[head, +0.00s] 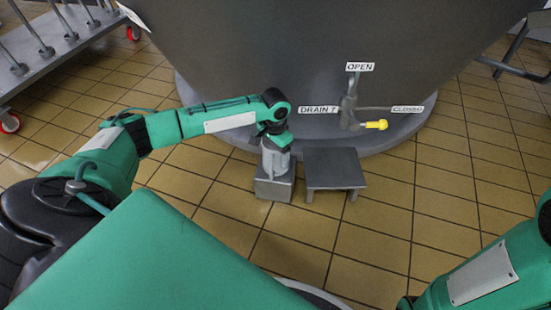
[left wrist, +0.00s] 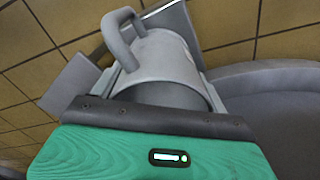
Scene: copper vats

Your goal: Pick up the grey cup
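The grey cup (head: 277,160) stands upright on a small grey block on the floor, by the foot of the vat. In the left wrist view the cup (left wrist: 165,65) is close in front of the palm, with its handle on the far upper left side. My left gripper (head: 272,132) is right at the top of the cup in the head view.
The grey block (head: 273,188) is under the cup. A low grey stool (head: 334,168) stands just to its right. The vat (head: 300,60) rises behind, with a drain valve (head: 349,105) and yellow-ended handle (head: 376,125). A rack (head: 45,60) is at upper left. Tiled floor is clear at right.

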